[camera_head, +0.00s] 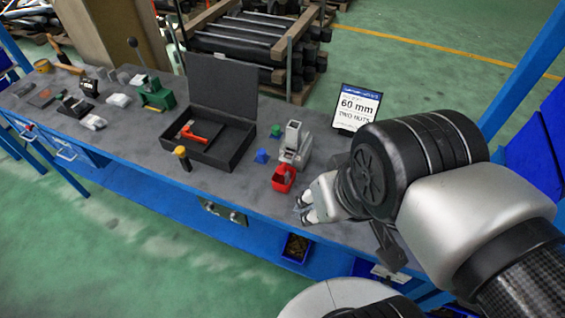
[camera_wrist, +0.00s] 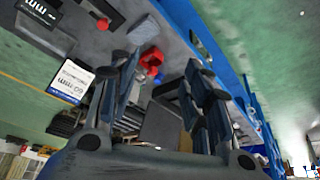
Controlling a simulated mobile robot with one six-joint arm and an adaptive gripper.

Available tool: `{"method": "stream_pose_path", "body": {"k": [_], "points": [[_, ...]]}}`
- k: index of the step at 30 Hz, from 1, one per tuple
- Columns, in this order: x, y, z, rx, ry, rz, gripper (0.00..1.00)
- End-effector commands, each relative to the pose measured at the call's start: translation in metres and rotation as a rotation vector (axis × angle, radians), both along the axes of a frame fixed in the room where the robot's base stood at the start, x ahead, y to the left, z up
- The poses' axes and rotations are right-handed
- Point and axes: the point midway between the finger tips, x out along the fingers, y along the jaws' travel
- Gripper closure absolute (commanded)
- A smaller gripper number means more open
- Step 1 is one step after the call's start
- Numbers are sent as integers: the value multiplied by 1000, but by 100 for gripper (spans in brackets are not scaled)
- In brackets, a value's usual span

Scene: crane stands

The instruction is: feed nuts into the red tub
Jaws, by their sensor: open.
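The red tub (camera_head: 284,179) stands on the grey bench top at the foot of a grey upright device (camera_head: 294,146). In the wrist view a red tub-like thing (camera_wrist: 151,60) shows between and beyond my fingers. My gripper (camera_head: 305,207) is just right of the tub and nearer the bench's front edge, apart from it. Its fingers are spread with nothing between them in the wrist view (camera_wrist: 160,78). A sign (camera_head: 358,108) behind reads "60 mm" and "TWO NUTS". I cannot make out any loose nuts.
A blue bin (camera_head: 297,248) hangs below the bench edge.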

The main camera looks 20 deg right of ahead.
Motion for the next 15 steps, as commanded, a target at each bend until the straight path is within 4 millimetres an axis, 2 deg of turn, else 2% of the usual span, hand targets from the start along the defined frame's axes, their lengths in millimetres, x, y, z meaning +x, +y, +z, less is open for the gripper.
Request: {"method": "stream_pose_path", "body": {"k": [15], "points": [[0, 0, -4, -15, 25, 23, 56]]}}
